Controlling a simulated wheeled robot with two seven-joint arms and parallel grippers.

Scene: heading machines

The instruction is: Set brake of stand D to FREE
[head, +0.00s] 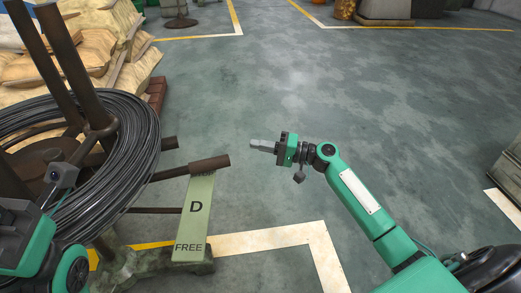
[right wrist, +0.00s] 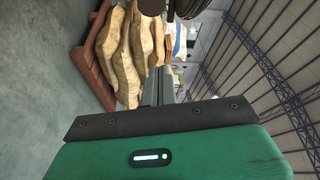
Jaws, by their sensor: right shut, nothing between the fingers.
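Stand D holds a coil of black wire (head: 135,135) at the left of the head view. A pale green plate (head: 193,220) on its side bears the letter D and, at its near end, the word FREE. A brown lever with a thick round grip (head: 209,164) lies across the far end of the plate, away from FREE, and hides that end. My right gripper (head: 262,146) is shut and empty, apart from the grip and to its right. Its closed fingers also show in the right wrist view (right wrist: 158,87). My left arm shows at the lower left; its fingertips cannot be made out.
Brown posts (head: 65,65) rise from the stand, and its foot (head: 135,268) rests on the floor. Stacked sacks (head: 100,50) stand behind it. A machine edge (head: 508,175) is at the far right. The floor between is clear.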

